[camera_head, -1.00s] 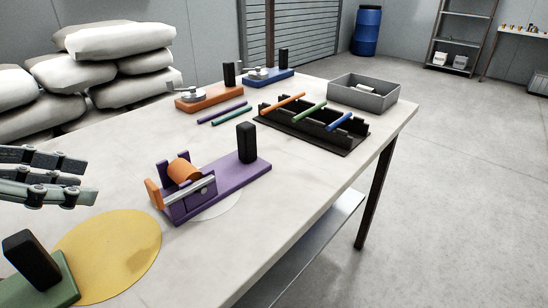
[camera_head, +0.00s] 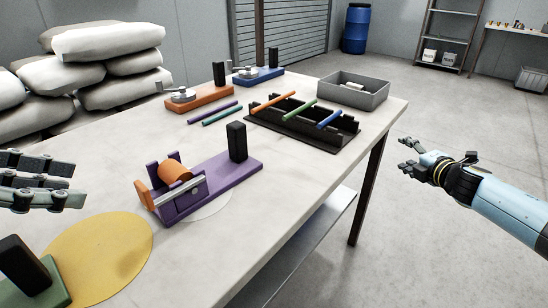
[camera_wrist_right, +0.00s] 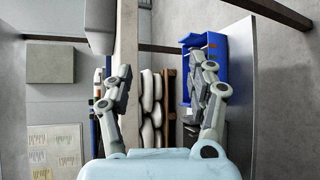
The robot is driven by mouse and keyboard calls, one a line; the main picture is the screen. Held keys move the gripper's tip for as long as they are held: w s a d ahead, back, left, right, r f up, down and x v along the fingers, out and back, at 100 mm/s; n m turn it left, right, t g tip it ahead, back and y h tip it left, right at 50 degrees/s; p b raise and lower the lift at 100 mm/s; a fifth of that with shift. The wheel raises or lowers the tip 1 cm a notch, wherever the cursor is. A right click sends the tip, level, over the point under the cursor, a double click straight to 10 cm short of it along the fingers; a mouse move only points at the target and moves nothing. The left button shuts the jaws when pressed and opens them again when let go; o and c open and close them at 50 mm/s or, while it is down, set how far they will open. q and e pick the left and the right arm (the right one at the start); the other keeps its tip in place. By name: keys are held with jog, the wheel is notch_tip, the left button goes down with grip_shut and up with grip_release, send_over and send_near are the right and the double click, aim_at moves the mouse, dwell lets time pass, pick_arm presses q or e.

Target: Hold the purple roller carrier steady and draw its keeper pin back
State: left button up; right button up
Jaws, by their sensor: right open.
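The purple roller carrier (camera_head: 222,180) stands on the near part of the table, with a black upright grip (camera_head: 237,141) at its far end. An orange roller (camera_head: 174,172) sits between its purple walls, with an orange plate (camera_head: 146,195) at the left end. A silver rod (camera_head: 182,196) runs along its near side; I cannot tell whether this is the keeper pin. My left gripper (camera_head: 80,182) is open and empty, left of the carrier and apart from it. My right gripper (camera_head: 405,155) is open and empty, off the table's right edge; its spread fingers fill the wrist view (camera_wrist_right: 158,75).
A yellow disc (camera_head: 105,255) and a green carrier (camera_head: 45,280) lie at the near left. Orange (camera_head: 205,97) and blue (camera_head: 265,75) carriers, loose rods, a black rack (camera_head: 300,133) and a grey bin (camera_head: 355,97) stand farther back. The tabletop right of the purple carrier is clear.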

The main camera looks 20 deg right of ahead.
jog(key=w+r+n+t, duration=0.1)
jog(key=w+r+n, duration=0.15)
jog(key=r, duration=0.35)
jog(key=w+a+r+n+t+y, duration=0.1)
jog(key=w+a+r+n+y, duration=0.1)
jog(key=a+r, duration=0.35)
jog(key=w+a+r+n+t+y, duration=0.2)
jog(key=a+r+y, duration=0.1)
jog(key=a, duration=0.5)
jog(key=s+a+r+n+y, duration=0.1)
jog(key=s+a+n+y, duration=0.1)
jog(key=a+n, duration=0.35)
jog(key=s+a+r+n+y, duration=0.2)
jog(key=a+y, duration=0.1)
jog(key=a, duration=0.6)
jog(key=n+g+y, duration=0.2)
jog(key=n+g, duration=0.2)
jog(key=n, duration=0.5)
send_near(243, 143)
jog(key=shift+x, duration=0.85)
jog(key=shift+a, duration=0.4)
jog(key=x, duration=1)
jog(key=shift+w+d, duration=0.2)
jog(key=shift+w, duration=0.05)
jog(key=shift+c, duration=0.2)
grip_shut()
